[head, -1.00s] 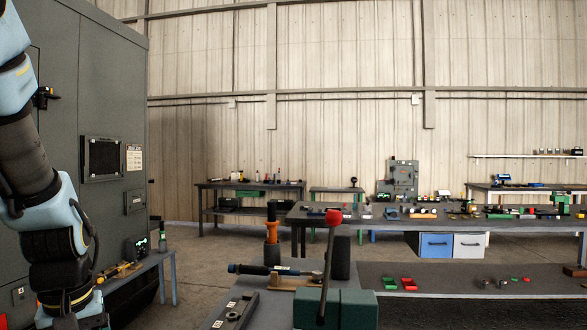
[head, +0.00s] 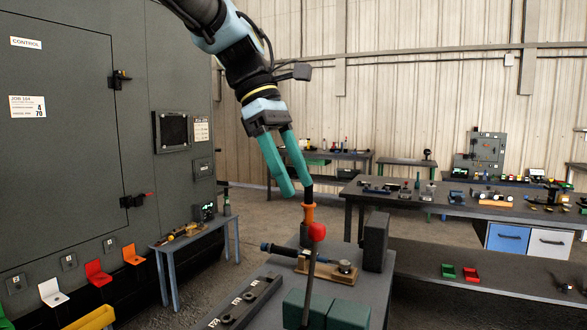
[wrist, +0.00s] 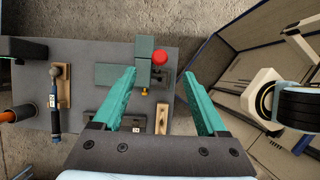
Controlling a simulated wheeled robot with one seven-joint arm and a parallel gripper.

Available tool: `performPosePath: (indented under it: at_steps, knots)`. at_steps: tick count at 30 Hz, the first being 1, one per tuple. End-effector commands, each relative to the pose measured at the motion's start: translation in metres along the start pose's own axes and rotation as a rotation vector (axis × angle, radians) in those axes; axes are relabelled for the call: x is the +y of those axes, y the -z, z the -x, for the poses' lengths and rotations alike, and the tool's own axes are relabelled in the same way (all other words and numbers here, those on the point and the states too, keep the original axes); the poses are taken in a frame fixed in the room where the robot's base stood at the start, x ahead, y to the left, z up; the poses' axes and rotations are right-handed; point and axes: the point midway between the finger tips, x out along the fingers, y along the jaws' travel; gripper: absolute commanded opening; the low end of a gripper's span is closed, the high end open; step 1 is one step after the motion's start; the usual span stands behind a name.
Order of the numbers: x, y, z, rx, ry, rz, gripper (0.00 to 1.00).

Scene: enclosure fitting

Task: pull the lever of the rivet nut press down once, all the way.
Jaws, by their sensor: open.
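The rivet nut press has a green block body (head: 346,314) at the near edge of the bench. Its thin lever (head: 309,280) stands nearly upright and ends in a red ball knob (head: 317,232). My gripper (head: 298,188) is open and empty, pointing down, above the bench; in the head view its fingertips show above and left of the knob. In the wrist view, the knob (wrist: 160,57) lies just beyond the gap between my fingertips (wrist: 160,73), and the green body (wrist: 145,48) is beside it. Neither finger visibly touches the lever.
An orange-handled tool (head: 307,213) stands upright behind the knob. A slotted dark rail (head: 240,304) lies at the left. A grey cabinet (head: 80,140) stands further left.

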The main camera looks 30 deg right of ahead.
Motion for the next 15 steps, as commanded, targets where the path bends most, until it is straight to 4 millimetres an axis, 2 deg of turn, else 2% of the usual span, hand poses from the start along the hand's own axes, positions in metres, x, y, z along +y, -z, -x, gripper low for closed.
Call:
performPosePath:
  at_steps: [15]
  knots:
    - [0.0, 0.003, -0.033, 0.001, -0.002, -0.002, 0.75]
